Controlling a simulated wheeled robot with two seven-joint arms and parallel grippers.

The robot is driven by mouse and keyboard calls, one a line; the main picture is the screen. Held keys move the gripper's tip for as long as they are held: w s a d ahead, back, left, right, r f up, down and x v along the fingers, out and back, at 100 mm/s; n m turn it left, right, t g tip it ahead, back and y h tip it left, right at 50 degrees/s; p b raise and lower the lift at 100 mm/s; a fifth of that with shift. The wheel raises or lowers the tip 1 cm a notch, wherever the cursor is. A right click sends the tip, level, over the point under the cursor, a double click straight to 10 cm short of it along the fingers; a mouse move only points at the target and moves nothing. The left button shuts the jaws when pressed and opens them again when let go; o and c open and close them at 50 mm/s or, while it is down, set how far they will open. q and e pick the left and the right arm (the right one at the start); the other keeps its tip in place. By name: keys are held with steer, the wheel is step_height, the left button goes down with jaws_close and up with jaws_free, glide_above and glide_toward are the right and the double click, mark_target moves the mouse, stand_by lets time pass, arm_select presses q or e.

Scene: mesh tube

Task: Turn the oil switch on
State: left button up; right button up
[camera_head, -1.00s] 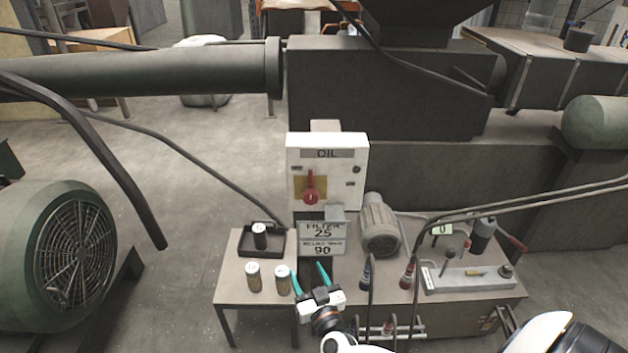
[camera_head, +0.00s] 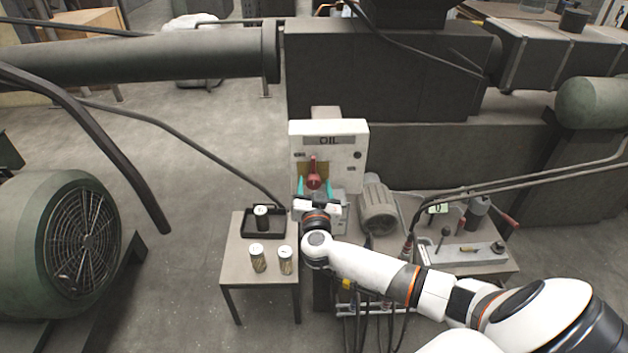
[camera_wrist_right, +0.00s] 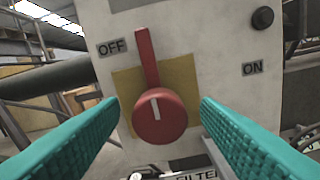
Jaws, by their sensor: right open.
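The red oil switch (camera_head: 314,179) is a rotary knob with a long handle on a yellow plate, on the white OIL box (camera_head: 345,147). In the right wrist view the red switch (camera_wrist_right: 158,112) has its handle pointing up, tilted slightly left, nearer the OFF label (camera_wrist_right: 112,46) than the ON label (camera_wrist_right: 252,68). My right gripper (camera_head: 315,187) is open in front of the box. Its teal fingers stand on either side of the knob, with visible gaps in the wrist view. My left gripper is not in view.
A small table (camera_head: 236,267) with a black tray (camera_head: 280,230) and several cans stands left below the box. A motor (camera_head: 376,207) and hoses are at right. A large green fan motor (camera_head: 70,255) stands far left. Open floor lies between.

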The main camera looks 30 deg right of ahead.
steer(key=shift+x, duration=1.2)
